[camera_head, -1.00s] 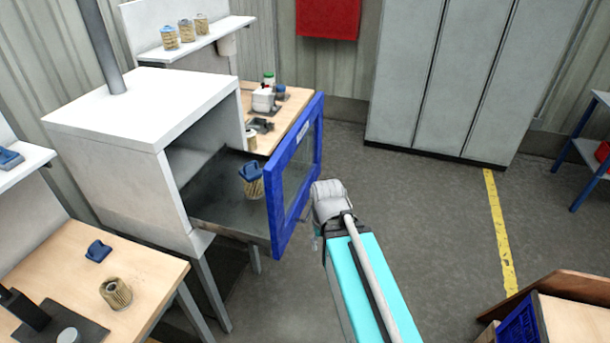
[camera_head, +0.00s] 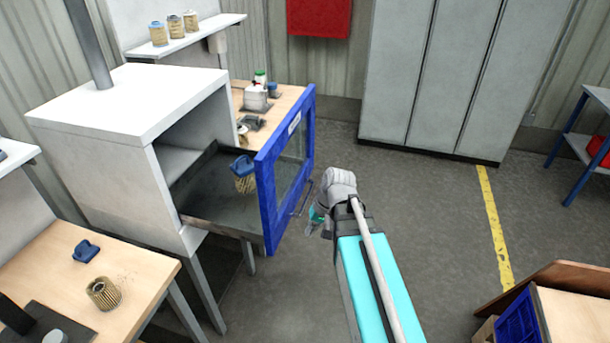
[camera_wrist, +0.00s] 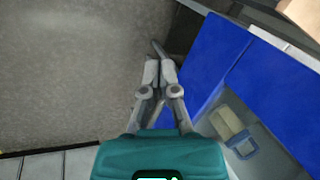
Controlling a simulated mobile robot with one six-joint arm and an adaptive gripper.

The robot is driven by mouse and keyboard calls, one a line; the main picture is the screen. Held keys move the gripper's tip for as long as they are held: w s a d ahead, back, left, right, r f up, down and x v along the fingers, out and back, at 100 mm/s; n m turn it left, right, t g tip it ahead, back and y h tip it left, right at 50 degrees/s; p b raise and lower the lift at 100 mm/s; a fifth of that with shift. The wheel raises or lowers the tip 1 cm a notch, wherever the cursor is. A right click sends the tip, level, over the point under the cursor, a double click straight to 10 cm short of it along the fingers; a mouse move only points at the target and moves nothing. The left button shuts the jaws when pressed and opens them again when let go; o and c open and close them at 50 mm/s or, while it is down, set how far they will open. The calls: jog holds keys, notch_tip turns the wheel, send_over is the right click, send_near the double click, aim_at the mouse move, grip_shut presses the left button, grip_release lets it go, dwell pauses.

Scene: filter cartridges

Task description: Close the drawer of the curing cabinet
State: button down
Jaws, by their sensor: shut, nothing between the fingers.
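The curing cabinet (camera_head: 130,105) is a white box on legs at the left of the head view. Its drawer stands pulled out, with a grey tray (camera_head: 205,198) and a blue-framed front (camera_head: 268,200) with a clear pane and a bar handle (camera_head: 303,199). A pleated filter cartridge with a blue cap (camera_head: 243,172) stands in the drawer. My gripper (camera_wrist: 160,65) is shut and empty, beside the blue drawer front (camera_wrist: 215,55) in the wrist view. In the head view my arm hides most of the gripper, just right of the drawer front.
A workbench (camera_head: 140,275) at front left holds a blue cap (camera_head: 86,251) and a cartridge (camera_head: 103,293). Another bench (camera_head: 285,100) stands behind the drawer. Grey lockers (camera_head: 420,80) stand at the back. The floor (camera_head: 420,200) right of the drawer is clear.

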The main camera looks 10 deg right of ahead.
jog(key=w+d+f+m+t+y+b, duration=0.1)
jog(key=w+d+y+b, duration=0.15)
jog(key=w+y, duration=0.2)
jog(key=m+t+y+b, duration=0.4)
jog(key=t+y+b, duration=0.3)
jog(key=b, duration=0.2)
send_near(299, 167)
jog(key=v, duration=0.6)
jog(key=shift+s+d+f, duration=0.1)
jog(key=shift+s, duration=0.05)
jog(key=x, duration=1.4)
jog(key=shift+w, duration=0.25)
